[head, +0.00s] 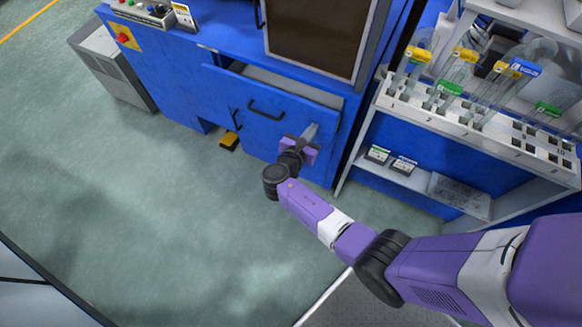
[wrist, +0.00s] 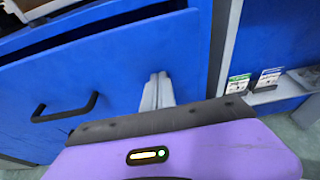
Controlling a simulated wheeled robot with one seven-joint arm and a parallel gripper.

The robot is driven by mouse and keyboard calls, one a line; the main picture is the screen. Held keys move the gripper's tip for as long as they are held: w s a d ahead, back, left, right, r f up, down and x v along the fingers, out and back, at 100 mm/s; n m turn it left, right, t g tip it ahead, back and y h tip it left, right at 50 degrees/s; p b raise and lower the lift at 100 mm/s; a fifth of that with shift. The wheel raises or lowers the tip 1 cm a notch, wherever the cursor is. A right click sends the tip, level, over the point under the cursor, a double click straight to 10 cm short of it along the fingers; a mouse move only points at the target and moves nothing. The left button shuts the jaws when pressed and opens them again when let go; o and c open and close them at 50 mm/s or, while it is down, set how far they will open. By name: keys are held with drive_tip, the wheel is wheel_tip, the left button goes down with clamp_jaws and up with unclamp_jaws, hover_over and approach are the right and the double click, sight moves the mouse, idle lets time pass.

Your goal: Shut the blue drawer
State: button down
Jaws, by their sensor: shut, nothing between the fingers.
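The blue drawer (head: 262,115) of the blue cabinet stands partly pulled out in the head view. Its grey interior shows behind the front, and a black handle is on its face. In the wrist view the drawer front (wrist: 125,75) fills much of the picture, with the black handle (wrist: 65,108) at left. My gripper (head: 311,132) is shut and empty, its fingers pointing at the right part of the drawer front. The fingertips (wrist: 157,80) overlap the front in the wrist view; I cannot tell whether they touch it.
A rack (head: 470,123) with glass tubes stands at right, above a shelf holding small labelled boxes (head: 403,166). A control panel (head: 142,12) is at the top left. A yellow-and-black pedal (head: 229,141) lies on the floor. The green floor at left is clear.

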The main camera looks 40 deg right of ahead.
drive_tip(key=d, duration=0.2)
drive_tip(key=w+d, duration=0.1)
drive_tip(key=w+d+b, duration=0.1)
drive_tip(key=d, duration=0.1)
drive_tip(key=shift+d+f, duration=0.1)
drive_tip(key=shift+d, duration=0.25)
drive_tip(key=shift+w+d, duration=0.2)
drive_tip(key=shift+d, duration=0.35)
drive_tip(key=shift+d+r, duration=0.1)
drive_tip(key=shift+r, duration=0.1)
drive_tip(key=shift+w+d+r, duration=0.1)
drive_tip(key=shift+d, duration=0.05)
